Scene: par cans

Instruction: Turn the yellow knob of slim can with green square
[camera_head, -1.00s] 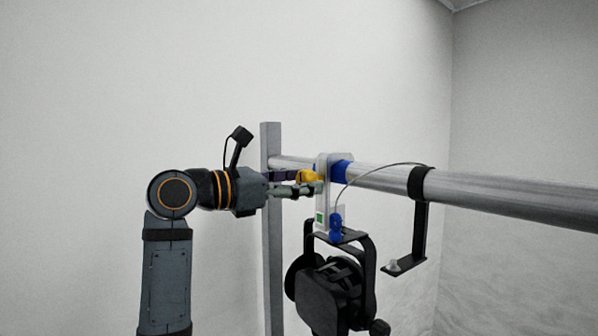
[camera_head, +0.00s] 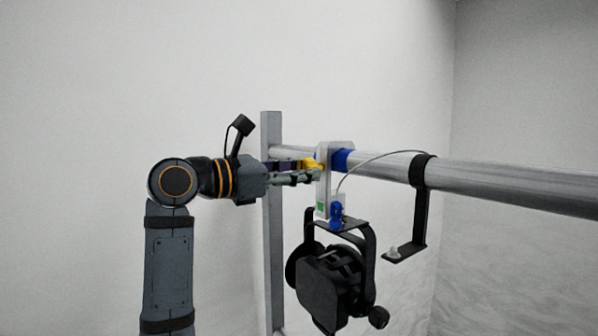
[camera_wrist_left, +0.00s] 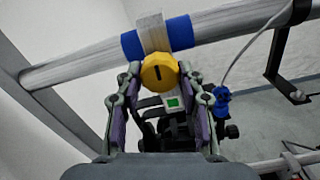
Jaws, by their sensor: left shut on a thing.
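The slim can (camera_head: 331,287) is black and hangs in a yoke below the metal bar. Its pale clamp (camera_head: 324,190) carries a green square (camera_head: 321,207) near the lower end. The yellow knob (camera_head: 311,164) is on the left side of the clamp. My left gripper (camera_head: 316,172) reaches in from the left and is shut on the knob. In the left wrist view the round yellow knob (camera_wrist_left: 159,72) with a dark slot sits between the two fingertips, and the green square (camera_wrist_left: 173,102) shows just below it. My right gripper is not in view.
The metal bar (camera_head: 490,184) runs to the right from a grey upright post (camera_head: 271,230). A blue sleeve (camera_head: 341,160) sits on the bar beside the clamp. A thin cable links to a black hook bracket (camera_head: 418,215) on the right.

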